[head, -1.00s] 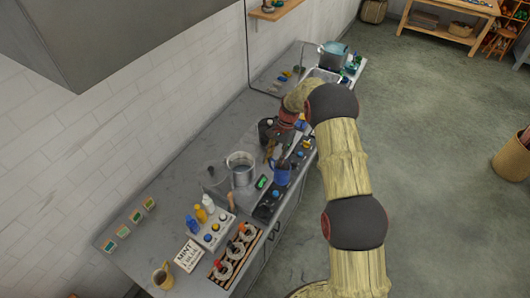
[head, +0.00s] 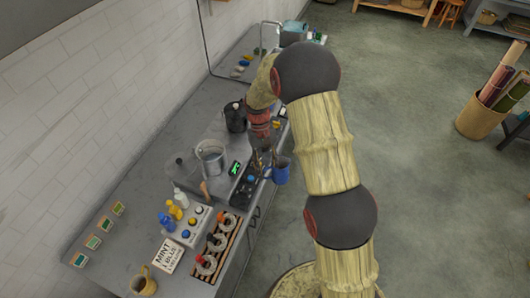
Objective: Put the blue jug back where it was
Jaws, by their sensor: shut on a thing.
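The blue jug (head: 278,172) shows in the head view at the front edge of the grey counter, right of the scale with the green display. My gripper (head: 264,160) reaches down to it from above and is shut on it at its upper left side. The fingers partly overlap the jug's rim. I cannot tell whether its base touches anything below.
A steel pot (head: 210,158) and a dark kettle (head: 235,117) stand behind on the counter (head: 150,184). Open floor lies right.

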